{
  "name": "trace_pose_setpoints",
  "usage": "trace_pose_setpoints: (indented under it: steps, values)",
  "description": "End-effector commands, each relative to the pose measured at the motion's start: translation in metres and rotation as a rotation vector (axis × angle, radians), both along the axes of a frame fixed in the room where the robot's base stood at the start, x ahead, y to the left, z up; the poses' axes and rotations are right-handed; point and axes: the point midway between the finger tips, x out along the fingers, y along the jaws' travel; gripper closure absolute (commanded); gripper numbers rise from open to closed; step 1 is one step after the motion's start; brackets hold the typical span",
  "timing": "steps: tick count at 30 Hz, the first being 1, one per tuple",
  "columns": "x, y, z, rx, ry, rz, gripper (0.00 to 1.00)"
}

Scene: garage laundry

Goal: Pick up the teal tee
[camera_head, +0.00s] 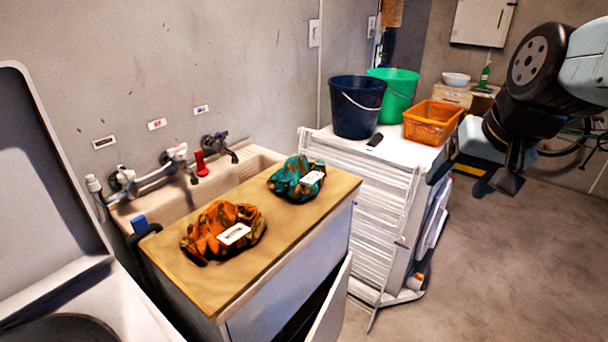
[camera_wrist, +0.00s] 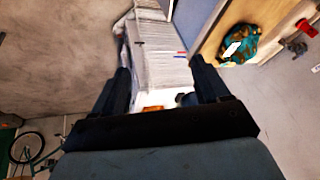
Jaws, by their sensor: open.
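The teal tee (camera_head: 294,180) lies crumpled on the far right part of the wooden counter, with a white label on it. In the wrist view the teal tee (camera_wrist: 238,46) shows at the upper right, outside the jaws. My gripper (camera_head: 462,178) is held up at the right of the head view, in front of the white rack and well apart from the tee. In the wrist view my gripper (camera_wrist: 163,82) has its two dark fingers spread, with nothing seen held between them.
An orange tee (camera_head: 222,230) with a label lies on the same counter (camera_head: 235,290), nearer the front. A sink with taps (camera_head: 178,160) is behind. A white rack (camera_head: 365,200) bears a dark bucket (camera_head: 356,105), a green bucket (camera_head: 400,90) and an orange basket (camera_head: 432,122).

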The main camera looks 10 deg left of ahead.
Motion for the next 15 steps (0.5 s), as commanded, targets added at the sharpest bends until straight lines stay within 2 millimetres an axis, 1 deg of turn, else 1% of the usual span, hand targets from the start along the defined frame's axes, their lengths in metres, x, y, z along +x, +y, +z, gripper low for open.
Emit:
trace_pose_setpoints:
  steps: [1, 7, 12, 15]
  values:
    - [0.010, 0.013, -0.006, 0.062, 0.035, -0.030, 0.20]
    - [0.051, 0.071, -0.022, 0.351, 0.173, -0.189, 0.01]
    - [0.088, 0.115, -0.034, 0.589, 0.303, -0.355, 0.00]
    - [0.110, 0.137, -0.042, 0.726, 0.387, -0.466, 0.00]
